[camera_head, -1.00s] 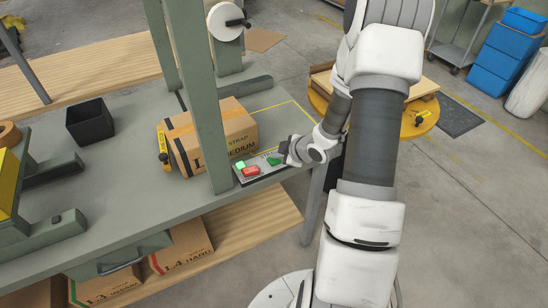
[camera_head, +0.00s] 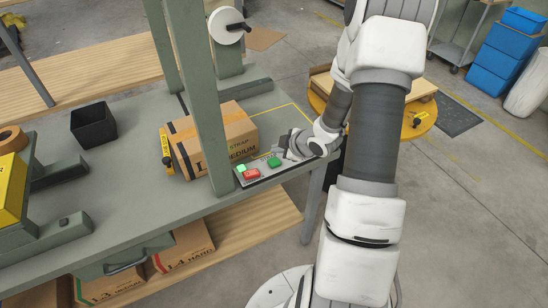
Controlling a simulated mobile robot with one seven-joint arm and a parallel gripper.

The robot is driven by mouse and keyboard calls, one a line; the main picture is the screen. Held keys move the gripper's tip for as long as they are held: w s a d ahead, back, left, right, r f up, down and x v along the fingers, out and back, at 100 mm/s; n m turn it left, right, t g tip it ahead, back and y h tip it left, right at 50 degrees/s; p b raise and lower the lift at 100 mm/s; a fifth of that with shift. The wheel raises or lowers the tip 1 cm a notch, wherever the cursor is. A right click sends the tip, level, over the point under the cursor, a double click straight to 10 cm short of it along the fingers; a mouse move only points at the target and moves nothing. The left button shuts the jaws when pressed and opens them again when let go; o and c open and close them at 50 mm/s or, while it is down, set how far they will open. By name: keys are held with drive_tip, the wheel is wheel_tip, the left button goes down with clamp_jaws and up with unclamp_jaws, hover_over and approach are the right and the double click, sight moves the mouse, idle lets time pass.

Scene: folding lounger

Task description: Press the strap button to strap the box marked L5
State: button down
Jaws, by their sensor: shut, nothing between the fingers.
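A cardboard box (camera_head: 226,128) lies on the green bench behind a green post. Its printing reads "STRAP" and "MEDIUM"; the post hides part of the label, so I cannot read its number. Dark bands show across the box. A control panel (camera_head: 262,175) at the bench's front edge carries a green button (camera_head: 274,162), a red button (camera_head: 251,174) and a bright green light (camera_head: 241,168). My gripper (camera_head: 284,146) is shut and empty, just above and to the right of the green button, seemingly apart from it.
The post (camera_head: 205,110) of the strapping frame stands left of the panel. A yellow tool (camera_head: 166,152) and black bin (camera_head: 93,124) are on the bench (camera_head: 130,190). A round yellow-edged table (camera_head: 425,123) stands behind my arm.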

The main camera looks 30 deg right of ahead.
wheel_tip(320, 180, up, 3)
drive_tip(key=shift+f+p, duration=0.15)
drive_tip(key=shift+p, duration=0.7)
